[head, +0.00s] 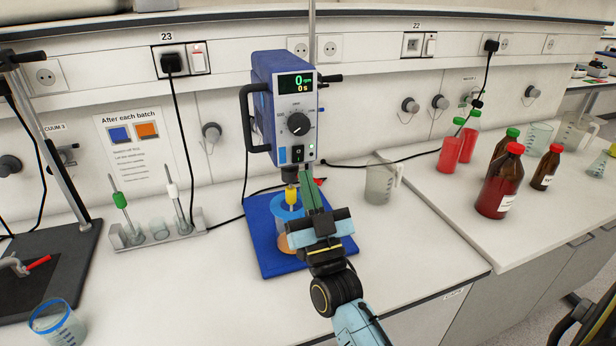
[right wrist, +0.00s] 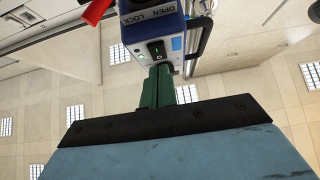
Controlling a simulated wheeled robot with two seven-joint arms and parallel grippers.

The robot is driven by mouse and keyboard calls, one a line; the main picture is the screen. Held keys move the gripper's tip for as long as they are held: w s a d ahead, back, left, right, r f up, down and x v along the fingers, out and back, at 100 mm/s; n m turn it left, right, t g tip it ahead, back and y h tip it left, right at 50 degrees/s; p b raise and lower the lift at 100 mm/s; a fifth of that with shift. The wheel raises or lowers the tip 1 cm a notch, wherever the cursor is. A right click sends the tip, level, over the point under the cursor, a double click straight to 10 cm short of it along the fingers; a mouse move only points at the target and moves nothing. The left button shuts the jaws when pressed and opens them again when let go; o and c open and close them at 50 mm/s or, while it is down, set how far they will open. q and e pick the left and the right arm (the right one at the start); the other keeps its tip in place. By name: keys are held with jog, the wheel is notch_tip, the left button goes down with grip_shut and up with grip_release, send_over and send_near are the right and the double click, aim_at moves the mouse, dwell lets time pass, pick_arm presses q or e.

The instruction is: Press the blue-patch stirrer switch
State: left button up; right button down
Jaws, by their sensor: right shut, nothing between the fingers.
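The blue overhead stirrer (head: 262,95) stands at the middle of the bench, its display reading 0. Its dark rocker switch (head: 298,154), beside a small blue patch (head: 282,155), is low on the front face. In the right wrist view the switch (right wrist: 156,50) and blue patch (right wrist: 177,44) show just beyond my fingertips. My right gripper (head: 311,188) is shut and empty, its green fingers pointing up, below the switch and apart from it in the head view. The fingers also show in the wrist view (right wrist: 160,80). Whether they touch the stirrer's underside cannot be told. My left gripper is not seen.
A beaker with orange liquid (head: 286,240) stands on the stirrer's blue base (head: 262,255), behind my right gripper. A clear jug (head: 380,184) is to the right. A rack (head: 150,238) with stirring rods is to the left. A red lever (right wrist: 96,12) is near the stirrer in the wrist view.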

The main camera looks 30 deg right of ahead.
jog(key=f+b+v, duration=0.1)
jog(key=b+v, duration=0.1)
jog(key=v, duration=0.8)
jog(key=shift+f+b, duration=0.2)
jog(key=shift+b, duration=0.2)
